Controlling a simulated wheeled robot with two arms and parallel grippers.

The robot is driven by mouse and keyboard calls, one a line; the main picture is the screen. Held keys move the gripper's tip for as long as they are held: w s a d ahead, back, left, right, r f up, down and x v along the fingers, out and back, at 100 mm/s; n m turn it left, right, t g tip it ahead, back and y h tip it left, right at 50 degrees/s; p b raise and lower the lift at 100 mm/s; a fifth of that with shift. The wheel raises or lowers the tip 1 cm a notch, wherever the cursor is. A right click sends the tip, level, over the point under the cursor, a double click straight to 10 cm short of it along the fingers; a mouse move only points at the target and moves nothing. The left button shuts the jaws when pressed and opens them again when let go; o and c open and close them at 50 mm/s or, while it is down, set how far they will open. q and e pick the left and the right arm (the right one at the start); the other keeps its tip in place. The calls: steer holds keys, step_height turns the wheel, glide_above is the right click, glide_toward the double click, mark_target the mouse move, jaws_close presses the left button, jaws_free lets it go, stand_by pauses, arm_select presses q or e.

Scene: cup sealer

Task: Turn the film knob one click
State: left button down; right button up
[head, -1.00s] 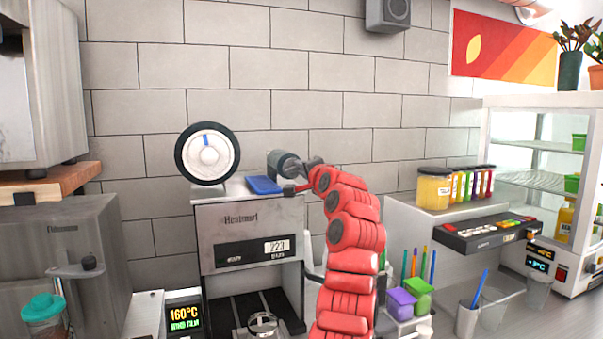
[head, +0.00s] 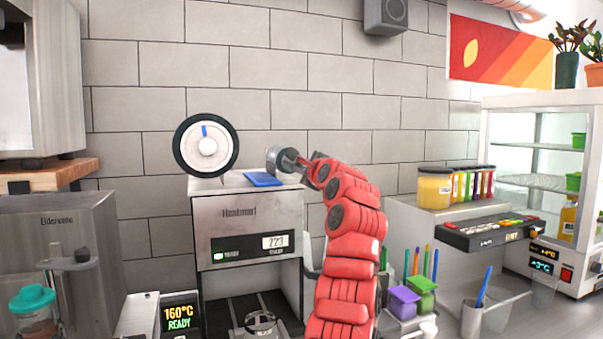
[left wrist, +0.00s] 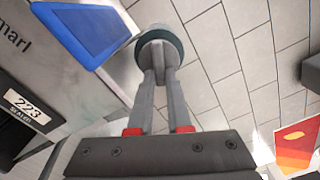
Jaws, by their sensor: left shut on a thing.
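The film knob (head: 279,159) is a short grey cylinder at the upper right of the cup sealer (head: 248,222), seen against the tiled wall. My left gripper (head: 296,160) reaches it from the right at the end of my red arm. In the left wrist view the knob (left wrist: 163,38) shows as a round grey-green end between the fingertips (left wrist: 158,52), which are shut on it. A white film roll (head: 206,146) with a dark rim and a blue mark stands at the sealer's upper left. My right gripper is not in view.
A blue pad (head: 262,179) lies on the sealer's top, just below the knob; it also shows in the left wrist view (left wrist: 85,30). A metal ring (head: 260,322) sits low in the sealer. Purple (head: 404,301) and green boxes stand right of my arm.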

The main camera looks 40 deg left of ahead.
arm_select(q)
steer(key=shift+m, duration=0.3)
stand_by(0.4)
steer(key=c, duration=0.9)
jaws_free()
steer(key=shift+o, duration=0.2)
steer(key=shift+s+d+f+b, duration=0.1)
steer(key=shift+d+f+b, duration=0.1)
steer(key=shift+b, duration=0.15)
steer(key=b+v, duration=0.4)
steer(key=v, duration=1.3)
